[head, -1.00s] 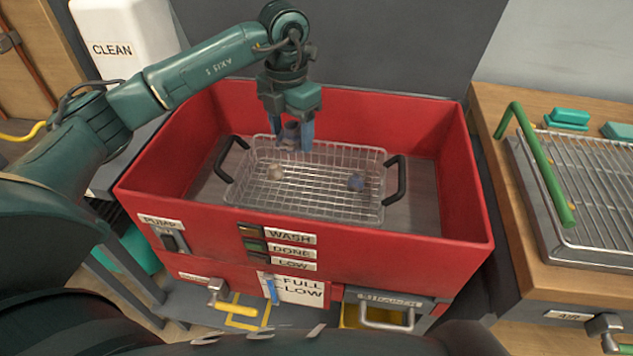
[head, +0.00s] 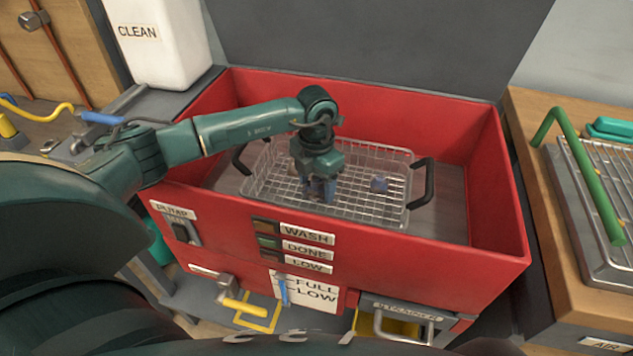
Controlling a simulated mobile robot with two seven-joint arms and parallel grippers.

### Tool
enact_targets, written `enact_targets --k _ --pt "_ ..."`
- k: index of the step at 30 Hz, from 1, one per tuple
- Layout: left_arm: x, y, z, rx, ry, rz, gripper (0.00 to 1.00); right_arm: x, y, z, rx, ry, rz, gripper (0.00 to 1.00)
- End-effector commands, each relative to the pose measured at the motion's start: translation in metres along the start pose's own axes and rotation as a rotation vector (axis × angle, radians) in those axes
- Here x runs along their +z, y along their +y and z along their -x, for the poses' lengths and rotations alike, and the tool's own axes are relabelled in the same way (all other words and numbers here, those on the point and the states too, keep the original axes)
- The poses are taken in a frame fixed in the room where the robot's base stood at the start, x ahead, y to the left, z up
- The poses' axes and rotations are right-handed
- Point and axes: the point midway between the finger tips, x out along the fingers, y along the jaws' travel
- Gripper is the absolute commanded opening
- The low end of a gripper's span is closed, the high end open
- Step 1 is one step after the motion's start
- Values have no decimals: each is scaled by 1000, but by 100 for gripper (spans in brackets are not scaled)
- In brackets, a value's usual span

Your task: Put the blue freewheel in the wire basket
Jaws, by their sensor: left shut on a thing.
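The wire basket (head: 392,212) sits inside the red wash tub, with a black handle at each end. My left gripper (head: 321,198) reaches down into the basket, its blue fingers near the mesh floor. It is shut on a small bluish-grey thing, apparently the blue freewheel, mostly hidden between the fingers. I cannot tell whether that thing touches the mesh. My right gripper is not in view.
The red tub's walls (head: 440,243) surround the basket. A bench with a wire rack and green handle (head: 578,170) stands at the right. A white CLEAN container (head: 158,45) stands at the back left. The basket's right side is mostly clear.

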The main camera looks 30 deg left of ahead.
Motion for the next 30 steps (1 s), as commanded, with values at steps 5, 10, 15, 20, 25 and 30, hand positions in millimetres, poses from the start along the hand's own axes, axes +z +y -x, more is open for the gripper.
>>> enact_targets --k 5,10,15,20,25,30 --pt "1 0 0 1 -3 0 30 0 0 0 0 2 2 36" --pt "1 0 -4 0 -3 0 30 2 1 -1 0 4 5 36" --pt "0 0 -4 0 -1 0 75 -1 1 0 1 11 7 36" --pt "0 0 -4 0 -1 0 84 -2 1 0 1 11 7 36" --pt "0 0 -3 0 -1 0 84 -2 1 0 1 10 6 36" --pt "1 0 9 0 -5 0 84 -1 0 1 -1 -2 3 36"
